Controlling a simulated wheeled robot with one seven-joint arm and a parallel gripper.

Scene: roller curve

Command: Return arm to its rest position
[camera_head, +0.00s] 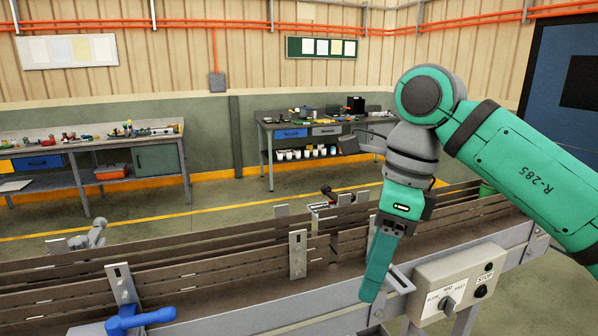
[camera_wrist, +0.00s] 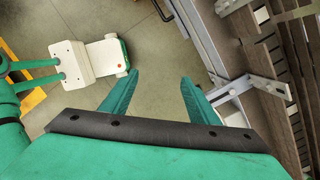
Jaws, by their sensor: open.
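My green arm reaches in from the right in the head view and bends down at the wrist. My gripper (camera_head: 374,280) points down beside the near side of the roller conveyor (camera_head: 230,290), close to the control box. In the wrist view my gripper (camera_wrist: 160,78) has its two green fingers spread apart with nothing between them, only floor beyond. The conveyor's side frame and slats (camera_wrist: 283,80) lie to the right of the fingers. From the head view I cannot tell the exact gap between fingertips and the conveyor's edge.
A beige control box (camera_head: 455,283) with knobs sits right of my gripper. A blue handle (camera_head: 140,319) is on the conveyor's near left. Workbenches (camera_head: 60,150) (camera_head: 330,125) stand at the back wall. Open floor (camera_wrist: 150,40) shows in the wrist view.

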